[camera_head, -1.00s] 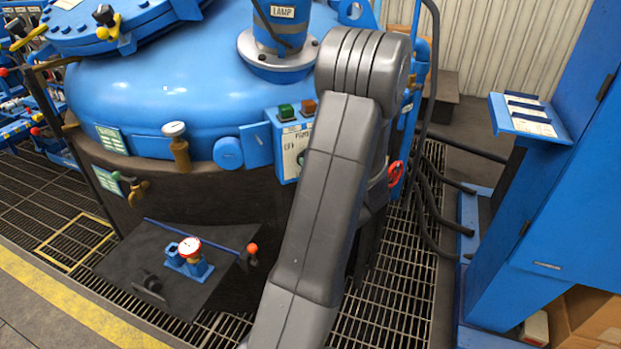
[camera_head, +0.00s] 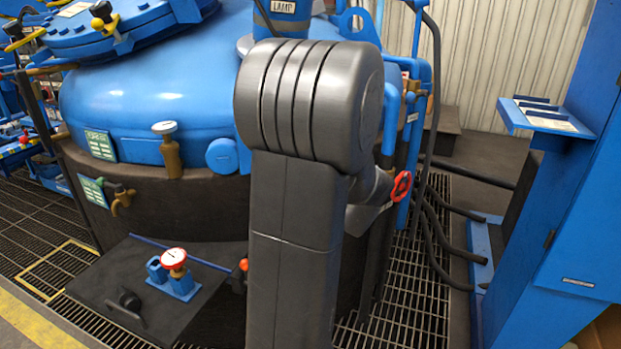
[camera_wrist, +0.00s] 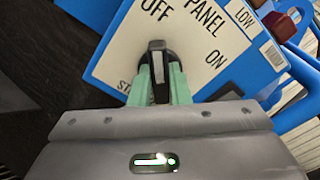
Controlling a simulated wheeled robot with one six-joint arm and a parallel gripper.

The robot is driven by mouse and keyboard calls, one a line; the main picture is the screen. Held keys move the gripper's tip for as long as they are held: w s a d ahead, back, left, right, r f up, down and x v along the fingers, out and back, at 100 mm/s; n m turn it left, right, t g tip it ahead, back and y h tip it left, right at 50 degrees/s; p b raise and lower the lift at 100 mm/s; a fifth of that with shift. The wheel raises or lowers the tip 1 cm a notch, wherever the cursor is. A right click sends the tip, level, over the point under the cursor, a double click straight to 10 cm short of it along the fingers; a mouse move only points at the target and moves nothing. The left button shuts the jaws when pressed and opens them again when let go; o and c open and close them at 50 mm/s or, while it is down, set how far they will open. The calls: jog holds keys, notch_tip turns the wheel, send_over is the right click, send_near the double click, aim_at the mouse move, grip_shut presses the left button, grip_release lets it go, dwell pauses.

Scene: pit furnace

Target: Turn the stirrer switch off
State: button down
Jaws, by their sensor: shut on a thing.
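The stirrer switch is a black knob (camera_wrist: 157,48) on a white panel plate (camera_wrist: 115,55) with a blue border, in the wrist view. The plate reads PANEL, OFF and ON, with part of another word starting "ST" at lower left. The knob's handle points up in the picture, toward the word OFF; ON is to its right. The green fingers of my gripper (camera_wrist: 160,80) are on both sides of the knob, shut on it. In the head view my arm hides the gripper, the knob and the panel.
The blue furnace vessel (camera_head: 150,100) fills the left and centre. A red handwheel (camera_head: 401,186) is right of my arm. A dark plate (camera_head: 115,280) with a red-rimmed gauge (camera_head: 173,258) lies at lower left. A blue cabinet (camera_head: 560,220) stands right, with grating floor between.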

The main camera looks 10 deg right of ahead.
jog(key=shift+n, duration=0.3)
jog(key=c, duration=1.4)
grip_release()
jog(key=shift+o, duration=0.2)
jog(key=v, duration=1.4)
jog(key=shift+p, duration=0.35)
jog(key=shift+w, duration=0.1)
jog(key=b+x, duration=0.1)
jog(key=x, duration=1.2)
jog(key=shift+w, duration=0.4)
jog(key=shift+s, duration=0.1)
